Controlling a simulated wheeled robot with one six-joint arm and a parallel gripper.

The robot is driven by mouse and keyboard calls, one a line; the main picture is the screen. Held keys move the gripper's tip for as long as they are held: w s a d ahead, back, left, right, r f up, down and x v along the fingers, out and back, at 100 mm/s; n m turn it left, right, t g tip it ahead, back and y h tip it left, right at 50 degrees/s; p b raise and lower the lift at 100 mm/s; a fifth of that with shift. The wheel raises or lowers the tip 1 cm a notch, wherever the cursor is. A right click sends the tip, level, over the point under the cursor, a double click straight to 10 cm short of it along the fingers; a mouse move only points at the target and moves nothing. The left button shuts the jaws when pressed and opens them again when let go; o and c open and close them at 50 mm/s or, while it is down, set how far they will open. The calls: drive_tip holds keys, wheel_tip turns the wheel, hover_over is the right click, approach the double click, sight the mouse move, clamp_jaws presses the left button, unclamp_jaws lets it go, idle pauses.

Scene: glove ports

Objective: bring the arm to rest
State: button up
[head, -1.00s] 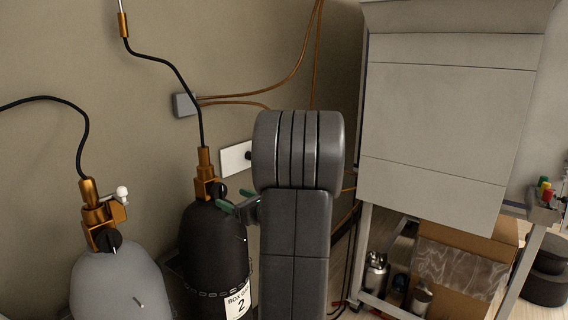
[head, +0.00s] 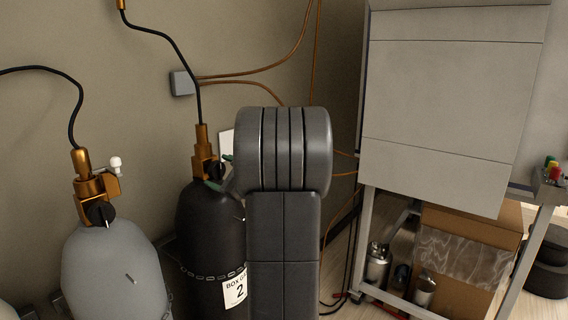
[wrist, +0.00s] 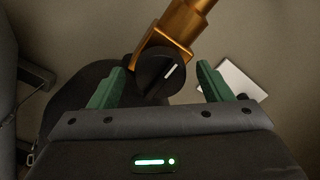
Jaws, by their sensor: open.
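My gripper (wrist: 160,86) shows in the wrist view with its two green fingers apart and nothing held between them. A black valve knob (wrist: 160,74) with a white line on it lies between and beyond the fingertips, below a brass fitting (wrist: 185,25). I cannot tell whether the fingers touch the knob. In the head view my arm stands in the middle, and most of the gripper is hidden behind it, beside the dark cylinder (head: 205,240) labelled 2 and its brass valve (head: 202,155).
A grey cylinder (head: 115,265) with a brass valve (head: 93,187) stands at the left. Black hoses rise from both valves along the wall. A large grey cabinet (head: 440,100) on a metal frame is at the right, with a cardboard box (head: 460,270) beneath.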

drive_tip(key=n+b, duration=0.4)
drive_tip(key=n, duration=0.2)
drive_tip(key=shift+f, duration=0.15)
drive_tip(key=n+b, duration=0.2)
drive_tip(key=n, duration=0.3)
drive_tip(key=shift+n, duration=0.4)
drive_tip(key=shift+s, duration=0.15)
